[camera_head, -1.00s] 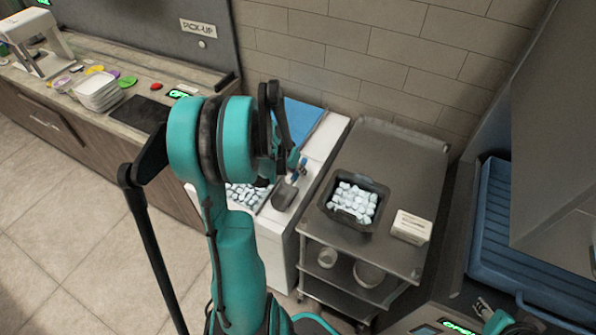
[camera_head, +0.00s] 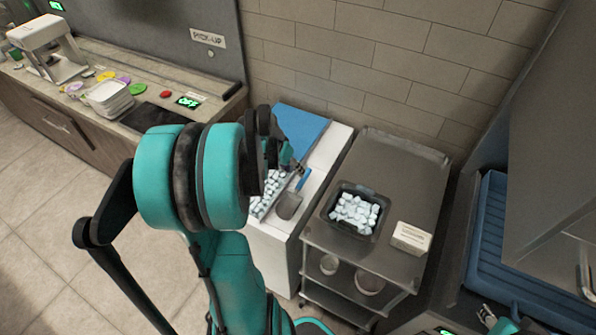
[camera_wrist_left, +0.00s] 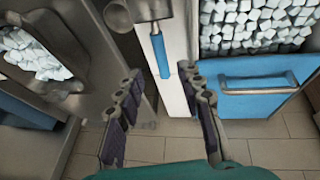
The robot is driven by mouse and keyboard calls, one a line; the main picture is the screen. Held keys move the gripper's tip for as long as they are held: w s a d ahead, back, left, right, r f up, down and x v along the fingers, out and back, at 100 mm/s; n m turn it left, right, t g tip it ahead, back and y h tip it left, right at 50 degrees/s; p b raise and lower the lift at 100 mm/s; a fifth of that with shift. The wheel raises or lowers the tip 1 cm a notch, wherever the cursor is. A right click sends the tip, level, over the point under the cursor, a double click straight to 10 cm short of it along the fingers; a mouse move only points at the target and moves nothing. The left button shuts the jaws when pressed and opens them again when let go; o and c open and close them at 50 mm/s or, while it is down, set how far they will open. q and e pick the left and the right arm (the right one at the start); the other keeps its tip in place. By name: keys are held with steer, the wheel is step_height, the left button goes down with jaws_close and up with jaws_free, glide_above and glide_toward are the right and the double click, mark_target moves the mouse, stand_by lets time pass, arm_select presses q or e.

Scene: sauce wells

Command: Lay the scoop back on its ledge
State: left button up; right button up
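The scoop has a grey bowl (camera_head: 289,205) and a blue handle (camera_head: 303,179). It lies along the narrow pale ledge (camera_head: 312,207) at the right side of the ice bin. In the left wrist view the blue handle (camera_wrist_left: 160,55) shows just beyond the fingertips, in line with the gap between them. My left gripper (camera_head: 288,158) is above the handle end; its two fingers in the wrist view (camera_wrist_left: 162,85) are spread wide with nothing between them. My right gripper (camera_head: 488,316) shows only in part at the lower right; its finger opening is unclear.
The ice bin (camera_head: 268,188) has a blue lid (camera_head: 297,127) behind it. To its right a steel trolley (camera_head: 395,165) carries a black pan (camera_head: 371,237) of ice and a white box (camera_head: 411,238). The brick wall is close behind.

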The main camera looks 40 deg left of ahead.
arm_select(q)
steer(key=s+d+r+m, duration=0.1)
steer(key=s+d+r, duration=0.1)
steer(key=d, duration=0.6)
steer(key=s+d+r+m+t, duration=0.1)
steer(key=d+r, duration=0.3)
steer(key=d, duration=0.5)
steer(key=s+d+r+m+t+y, duration=0.1)
steer(key=s+d+r, duration=0.1)
steer(key=d, duration=0.6)
steer(key=shift+s+d+r, duration=0.35)
steer(key=shift+d+r, duration=0.05)
steer(key=shift+r, duration=0.5)
